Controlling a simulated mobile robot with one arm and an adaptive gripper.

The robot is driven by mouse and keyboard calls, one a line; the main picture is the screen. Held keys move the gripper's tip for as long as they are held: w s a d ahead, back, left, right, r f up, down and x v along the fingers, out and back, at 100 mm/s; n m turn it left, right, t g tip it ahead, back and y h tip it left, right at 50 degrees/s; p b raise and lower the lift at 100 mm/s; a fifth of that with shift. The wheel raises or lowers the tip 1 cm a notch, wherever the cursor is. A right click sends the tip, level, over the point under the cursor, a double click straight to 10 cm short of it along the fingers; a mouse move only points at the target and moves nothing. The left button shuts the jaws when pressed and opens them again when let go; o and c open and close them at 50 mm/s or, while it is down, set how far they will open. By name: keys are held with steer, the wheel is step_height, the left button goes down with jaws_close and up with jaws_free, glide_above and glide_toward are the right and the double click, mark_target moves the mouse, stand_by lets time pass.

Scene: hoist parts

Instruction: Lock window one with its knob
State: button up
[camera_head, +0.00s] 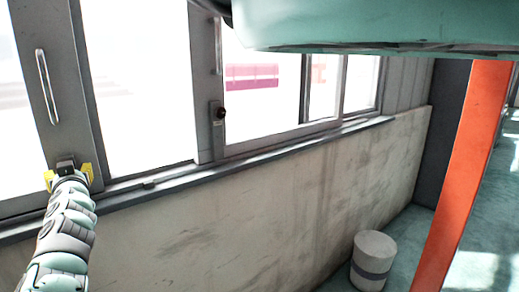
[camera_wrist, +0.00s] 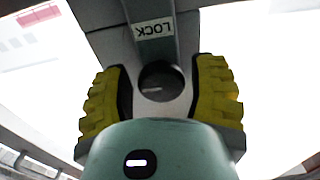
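My gripper (camera_head: 68,176) is at the lower part of the left window's grey frame (camera_head: 60,120) in the head view. In the wrist view its two yellow fingers (camera_wrist: 163,95) stand apart on either side of a dark round knob (camera_wrist: 160,80). Gaps show between the knob and both fingers, so the gripper is open and holds nothing. The knob sits on a grey frame post under a white label (camera_wrist: 154,29) reading LOCK, upside down in this view. Part of the knob's surroundings is hidden by my gripper. I cannot tell whether the knob is turned.
A long silver handle (camera_head: 46,87) is on the frame above my gripper. Another dark knob (camera_head: 222,113) sits on a window post to the right. A sill (camera_head: 190,178) runs below the windows. A grey cylinder (camera_head: 373,258) stands on the floor near an orange post (camera_head: 465,170).

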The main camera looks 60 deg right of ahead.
steer(key=c, duration=0.9)
steer(key=shift+o, duration=0.2)
steer(key=shift+a+m, duration=0.1)
steer(key=shift+m, duration=0.2)
steer(key=m, duration=0.2)
steer(key=shift+m, duration=0.4)
steer(key=m, duration=0.5)
steer(key=shift+r+m+p, duration=0.1)
steer(key=shift+m+p, duration=0.2)
steer(key=shift+p, duration=0.1)
steer(key=m+p, duration=0.1)
steer(key=m, duration=0.3)
steer(key=m+p, duration=0.1)
steer(key=m, duration=0.3)
steer(key=shift+m, duration=0.3)
steer(key=o, duration=1.2)
